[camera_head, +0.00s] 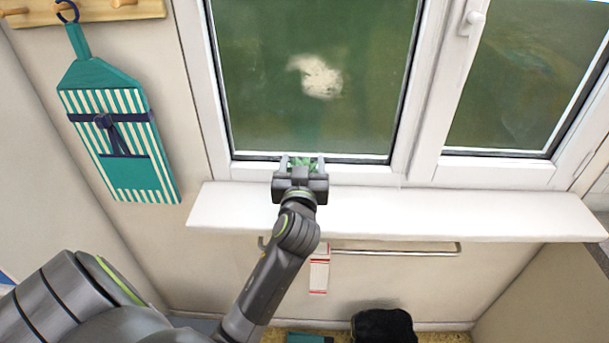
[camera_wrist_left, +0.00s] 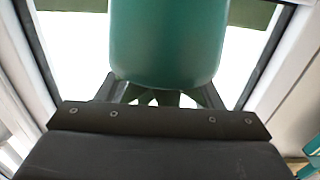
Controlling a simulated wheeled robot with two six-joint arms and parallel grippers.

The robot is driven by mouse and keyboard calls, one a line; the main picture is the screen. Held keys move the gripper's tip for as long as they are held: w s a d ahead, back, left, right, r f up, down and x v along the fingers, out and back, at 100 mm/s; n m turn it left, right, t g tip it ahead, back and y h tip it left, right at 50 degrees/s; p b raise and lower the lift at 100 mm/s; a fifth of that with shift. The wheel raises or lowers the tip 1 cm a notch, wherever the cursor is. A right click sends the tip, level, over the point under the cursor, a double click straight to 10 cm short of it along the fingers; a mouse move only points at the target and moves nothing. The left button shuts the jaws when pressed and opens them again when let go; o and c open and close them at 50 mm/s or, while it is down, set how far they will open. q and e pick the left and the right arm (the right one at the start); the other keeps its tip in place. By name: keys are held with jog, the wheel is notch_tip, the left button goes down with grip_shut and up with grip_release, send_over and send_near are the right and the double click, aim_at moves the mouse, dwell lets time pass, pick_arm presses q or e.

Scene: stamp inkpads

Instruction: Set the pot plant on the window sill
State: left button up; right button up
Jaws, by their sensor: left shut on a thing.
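My left gripper (camera_head: 302,163) is at the window, over the back of the white sill (camera_head: 430,212), and shut on the pot plant. In the head view only some green of the pot plant (camera_head: 305,161) shows between the fingers; the gripper hides most of it. In the left wrist view the plant's smooth teal-green pot (camera_wrist_left: 168,42) fills the upper middle, with darker green parts below it between the fingers (camera_wrist_left: 160,97). I cannot tell whether the pot touches the sill. My right gripper is not in view.
The white window frame (camera_head: 424,95) and glass stand right behind the sill. The sill is bare to the right of my gripper. A teal striped apron (camera_head: 130,165) hangs on the left wall. A rail (camera_head: 400,250) with a red-and-white cloth (camera_head: 319,272) is under the sill.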

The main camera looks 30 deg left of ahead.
pick_arm(q)
notch_tip(320, 180, down, 3)
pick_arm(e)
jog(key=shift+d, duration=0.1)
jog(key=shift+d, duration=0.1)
pick_arm(q)
jog(key=shift+f, duration=0.15)
jog(key=o, duration=1.3)
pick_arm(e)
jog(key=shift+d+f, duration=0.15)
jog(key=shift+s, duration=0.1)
